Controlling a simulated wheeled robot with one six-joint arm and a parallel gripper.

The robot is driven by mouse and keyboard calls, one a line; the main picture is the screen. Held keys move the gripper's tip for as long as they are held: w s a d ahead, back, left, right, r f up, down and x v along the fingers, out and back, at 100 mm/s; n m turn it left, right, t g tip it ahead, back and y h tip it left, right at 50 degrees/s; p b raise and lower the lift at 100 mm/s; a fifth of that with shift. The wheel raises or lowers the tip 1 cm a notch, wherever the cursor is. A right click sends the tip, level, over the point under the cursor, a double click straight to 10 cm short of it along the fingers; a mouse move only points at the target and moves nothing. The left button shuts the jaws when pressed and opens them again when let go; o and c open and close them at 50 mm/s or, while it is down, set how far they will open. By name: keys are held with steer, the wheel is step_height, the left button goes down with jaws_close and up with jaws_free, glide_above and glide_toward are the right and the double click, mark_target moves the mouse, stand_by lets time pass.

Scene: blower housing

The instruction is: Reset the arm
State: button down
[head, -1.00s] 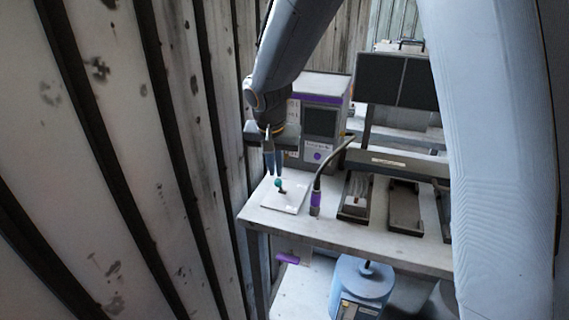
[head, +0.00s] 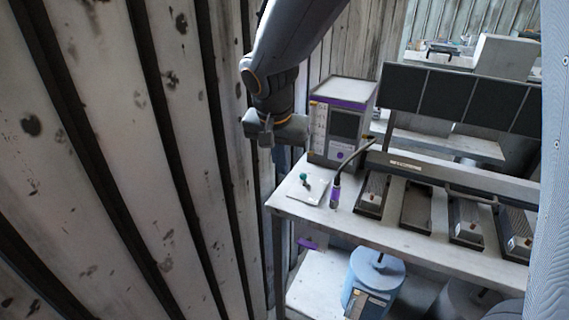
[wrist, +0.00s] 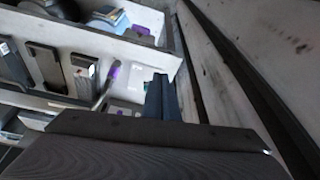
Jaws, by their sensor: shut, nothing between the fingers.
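My gripper (head: 282,160) hangs from the arm at the left end of the bench in the head view. Its blue-grey fingers are mostly hidden there behind its body. In the wrist view my gripper (wrist: 160,80) shows its two fingers close together, shut and empty. A small teal-topped piece (head: 304,177) stands on a white plate (head: 312,194) at the bench's left end, apart from my gripper. In the wrist view the fingers largely cover that piece.
The bench (head: 400,236) holds an instrument box (head: 345,118), a purple-handled tool (head: 334,196) and several dark trays (head: 416,207). A blue canister (head: 375,280) stands below. A stained panelled wall (head: 150,170) is close on the left of my arm.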

stand_by(0.3)
steer(key=s+d+f+n+g+b, duration=0.1)
steer(key=s+d+f+n+b, duration=0.1)
steer(key=s+d+f, duration=0.3)
steer(key=s+d+f+n+g+y+b, duration=0.1)
steer(key=s+d+f+b, duration=0.2)
steer(key=d, duration=1)
steer(key=s+f, duration=0.3)
steer(key=s, duration=0.2)
steer(key=shift+n, duration=0.4)
